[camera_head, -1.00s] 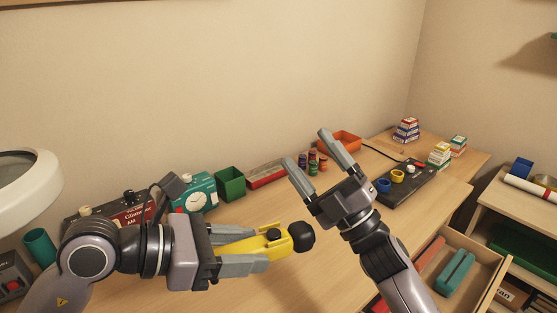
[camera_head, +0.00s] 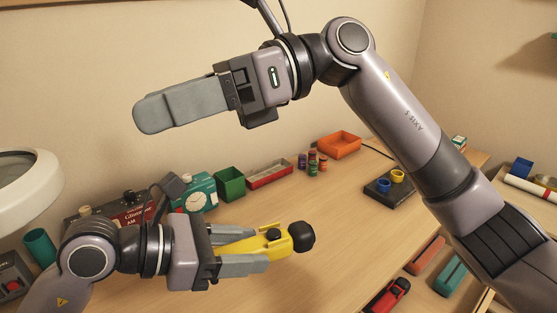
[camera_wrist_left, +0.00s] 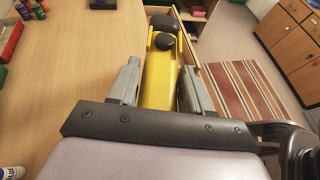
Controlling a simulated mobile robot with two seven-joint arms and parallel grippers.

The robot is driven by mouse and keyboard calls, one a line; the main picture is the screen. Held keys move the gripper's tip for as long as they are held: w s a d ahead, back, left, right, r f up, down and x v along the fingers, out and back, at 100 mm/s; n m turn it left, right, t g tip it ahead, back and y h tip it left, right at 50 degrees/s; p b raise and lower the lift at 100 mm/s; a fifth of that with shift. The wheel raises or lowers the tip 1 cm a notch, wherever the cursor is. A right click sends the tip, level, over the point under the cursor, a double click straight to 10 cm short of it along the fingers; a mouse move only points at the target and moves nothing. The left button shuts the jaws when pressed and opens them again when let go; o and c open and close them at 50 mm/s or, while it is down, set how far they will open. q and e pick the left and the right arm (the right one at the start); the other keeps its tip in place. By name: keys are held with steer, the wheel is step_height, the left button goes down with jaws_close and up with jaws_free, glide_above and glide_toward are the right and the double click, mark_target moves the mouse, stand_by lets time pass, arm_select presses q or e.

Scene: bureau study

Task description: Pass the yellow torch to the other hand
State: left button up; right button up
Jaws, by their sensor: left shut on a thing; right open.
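The yellow torch (camera_head: 278,245), with a black button and a rounded black head, is held in my left gripper (camera_head: 262,250), low in the middle of the head view. Its black head points right, beyond the fingertips. In the left wrist view the torch (camera_wrist_left: 160,78) lies between the two grey fingers of the left gripper (camera_wrist_left: 163,72), head away from the palm. My right gripper (camera_head: 150,110) is higher up and to the left, empty and apart from the torch. Its fingers point left and overlap in view, so the gap between them is hardly seen.
The wooden desk (camera_head: 340,225) is clear in the middle. Along the wall stand a teal clock box (camera_head: 195,192), a green bin (camera_head: 230,183), a red tray (camera_head: 270,174), small bottles (camera_head: 312,162) and an orange tray (camera_head: 339,145). An open drawer with a red toy car (camera_head: 388,296) is at lower right.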

step_height(320, 180, down, 4)
steer(key=n+t+h, duration=0.2)
steer(key=h, duration=0.2)
steer(key=t+h, duration=0.4)
steer(key=h, duration=0.7)
glide_toward(278, 229)
step_height(278, 229, down, 11)
steer(key=shift+r, duration=0.2)
steer(key=shift+c, duration=0.3)
steer(key=c, duration=1)
arm_select(q)
steer(key=o, duration=1.2)
arm_select(e)
steer(key=shift+w, duration=0.1)
steer(key=shift+c, duration=0.6)
arm_select(q)
steer(key=shift+o, duration=0.2)
steer(key=shift+a, duration=0.1)
